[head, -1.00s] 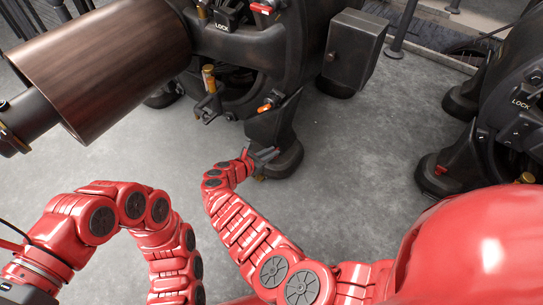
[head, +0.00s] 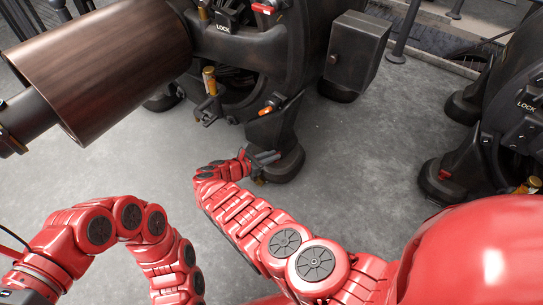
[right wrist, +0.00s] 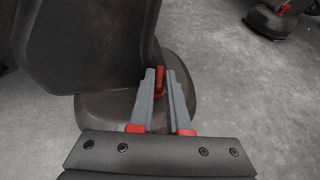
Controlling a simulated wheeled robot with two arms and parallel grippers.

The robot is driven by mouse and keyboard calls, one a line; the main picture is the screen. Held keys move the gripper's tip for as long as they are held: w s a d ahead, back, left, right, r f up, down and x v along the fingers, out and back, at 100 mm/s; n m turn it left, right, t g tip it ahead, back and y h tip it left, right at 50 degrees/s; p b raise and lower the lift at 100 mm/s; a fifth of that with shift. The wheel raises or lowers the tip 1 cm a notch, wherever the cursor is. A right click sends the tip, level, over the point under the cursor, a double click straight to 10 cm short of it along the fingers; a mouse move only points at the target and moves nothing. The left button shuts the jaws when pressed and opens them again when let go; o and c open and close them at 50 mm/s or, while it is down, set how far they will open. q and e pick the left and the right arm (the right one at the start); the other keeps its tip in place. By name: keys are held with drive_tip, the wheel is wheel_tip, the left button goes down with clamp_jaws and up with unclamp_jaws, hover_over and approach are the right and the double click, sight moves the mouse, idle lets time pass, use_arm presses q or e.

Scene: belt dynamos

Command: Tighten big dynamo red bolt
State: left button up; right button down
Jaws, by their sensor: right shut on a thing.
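The big dynamo (head: 300,50) is a dark machine with a brown roller at the upper left. My right gripper (head: 268,157) is at its front foot (head: 285,165) in the head view. In the right wrist view, the red bolt (right wrist: 160,88) stands on the dark foot (right wrist: 110,110). The grey fingers of my right gripper (right wrist: 163,76) are on either side of the bolt, shut on it. The bolt is hidden in the head view. My left arm shows at the lower left, but its gripper is out of view.
A second dark machine (head: 500,130) stands at the right, with a red bolt (head: 445,174) on its foot. A lever with an orange end (head: 267,110) and a yellow handle (head: 209,78) are above my right gripper. The grey floor (head: 370,150) between the machines is clear.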

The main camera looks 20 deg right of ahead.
drive_tip(key=shift+f, duration=0.1)
drive_tip(key=c, duration=0.9)
unclamp_jaws()
drive_tip(key=shift+a, duration=0.1)
